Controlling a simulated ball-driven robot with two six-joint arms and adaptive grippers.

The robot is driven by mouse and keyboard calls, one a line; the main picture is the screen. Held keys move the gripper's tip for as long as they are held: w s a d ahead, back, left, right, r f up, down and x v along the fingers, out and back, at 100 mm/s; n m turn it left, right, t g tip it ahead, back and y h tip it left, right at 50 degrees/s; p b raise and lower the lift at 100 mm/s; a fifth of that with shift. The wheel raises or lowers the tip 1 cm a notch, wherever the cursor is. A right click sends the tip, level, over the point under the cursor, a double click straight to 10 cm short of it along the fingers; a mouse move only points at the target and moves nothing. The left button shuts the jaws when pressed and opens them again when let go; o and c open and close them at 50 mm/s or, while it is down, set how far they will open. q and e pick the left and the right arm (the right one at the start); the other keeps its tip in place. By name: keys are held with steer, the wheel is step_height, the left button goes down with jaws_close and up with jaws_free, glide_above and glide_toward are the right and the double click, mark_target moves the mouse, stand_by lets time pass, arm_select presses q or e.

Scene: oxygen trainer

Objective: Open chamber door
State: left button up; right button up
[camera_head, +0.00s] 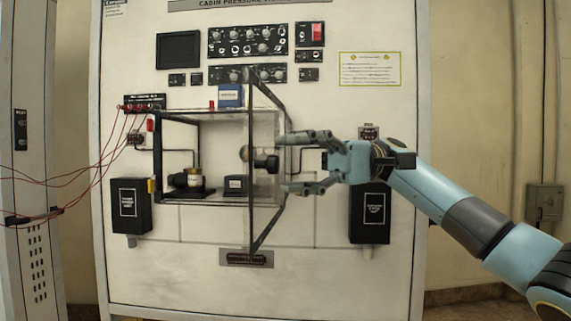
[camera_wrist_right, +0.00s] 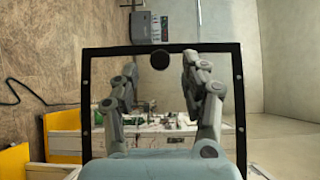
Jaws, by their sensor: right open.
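The chamber (camera_head: 200,116) is a clear box with a dark frame on the white panel in the head view. Its clear, black-framed door (camera_head: 250,225) stands swung out from the panel, its tall near edge in front of the box. The door frame (camera_wrist_right: 240,110) also shows in the wrist view, with a round black knob (camera_wrist_right: 160,60) on the pane. My right gripper (camera_head: 290,163) is open, to the right of the door. In the wrist view its fingertips (camera_wrist_right: 160,58) lie either side of the knob; contact cannot be told. My left gripper is not in view.
Inside the chamber are a brass-topped device (camera_head: 194,178) and a small black box (camera_head: 235,184). A blue box (camera_head: 230,96) sits on top. Black boxes (camera_head: 130,205) and (camera_head: 370,212) flank the chamber on the panel. Red wires (camera_head: 80,172) hang at the left.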

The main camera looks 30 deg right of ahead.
steer(key=d, duration=0.9)
steer(key=shift+w+d, duration=0.3)
steer(key=shift+w, duration=0.05)
